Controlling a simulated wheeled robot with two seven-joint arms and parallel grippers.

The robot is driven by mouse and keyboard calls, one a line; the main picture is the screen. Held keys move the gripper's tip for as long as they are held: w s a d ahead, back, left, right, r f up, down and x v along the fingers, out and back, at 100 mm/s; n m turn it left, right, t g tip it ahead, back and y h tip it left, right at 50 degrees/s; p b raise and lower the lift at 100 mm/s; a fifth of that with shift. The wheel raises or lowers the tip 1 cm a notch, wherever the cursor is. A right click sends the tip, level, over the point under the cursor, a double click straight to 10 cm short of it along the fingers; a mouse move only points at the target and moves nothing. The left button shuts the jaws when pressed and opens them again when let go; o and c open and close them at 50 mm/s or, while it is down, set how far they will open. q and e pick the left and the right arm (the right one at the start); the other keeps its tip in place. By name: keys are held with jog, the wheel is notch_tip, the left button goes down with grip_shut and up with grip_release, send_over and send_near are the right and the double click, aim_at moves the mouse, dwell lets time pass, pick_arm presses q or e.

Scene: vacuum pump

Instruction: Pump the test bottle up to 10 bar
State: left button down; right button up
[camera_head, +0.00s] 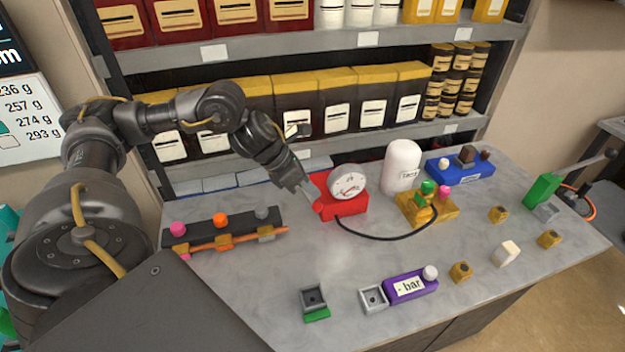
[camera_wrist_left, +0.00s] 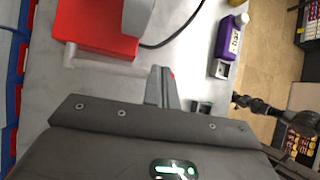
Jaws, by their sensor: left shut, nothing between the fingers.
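A red block with a round white dial gauge (camera_head: 347,183) stands near the middle of the table. A dark hose (camera_head: 385,236) runs from it to a yellow base (camera_head: 440,210) with green and pink knobs. A white bottle (camera_head: 402,165) stands behind that base. My left gripper (camera_head: 309,192) is shut and empty, at the left side of the red block (camera_head: 345,209). In the left wrist view, its fingers (camera_wrist_left: 163,85) are beside the red block (camera_wrist_left: 90,30), near a pale rod (camera_wrist_left: 100,63). I cannot tell whether they touch. A purple display (camera_head: 410,287) reads "- bar".
A black rack with coloured knobs (camera_head: 222,232) lies at left. A blue block (camera_head: 462,168) and a green lever box (camera_head: 541,190) stand at right. Small yellow and white blocks (camera_head: 506,253) are scattered there. A dark arm (camera_wrist_left: 262,106) shows right in the left wrist view.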

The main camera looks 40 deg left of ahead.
aim_at(313, 205)
pick_arm(q)
jog(key=shift+s+d+f+b, duration=0.25)
jog(key=shift+d+f+b, duration=0.2)
jog(key=shift+f, duration=0.1)
jog(key=shift+s+d+f+b, duration=0.3)
jog(key=shift+f+b, duration=0.1)
jog(key=shift+f, duration=0.2)
jog(key=shift+s+d+f+b, duration=0.25)
jog(key=shift+d+f+b, duration=0.2)
jog(key=shift+f, duration=0.1)
dwell(2.1)
dwell(0.5)
jog(key=w+a+r+p, duration=0.3)
jog(key=a+r+p, duration=0.1)
jog(key=r, duration=0.4)
jog(key=shift+w+a, duration=0.4)
jog(key=shift+a, duration=0.4)
dwell(0.4)
jog(key=shift+w+a+r+p, duration=0.3)
jog(key=shift+a+r+p, duration=0.15)
jog(key=shift+r, duration=0.2)
jog(key=shift+w+a+r+p, duration=0.4)
jog(key=shift+r+p, duration=0.1)
jog(key=shift+r, duration=0.1)
jog(key=shift+w+a+r+p, duration=0.25)
jog(key=shift+a+r+p, duration=0.2)
jog(key=shift+r, duration=0.2)
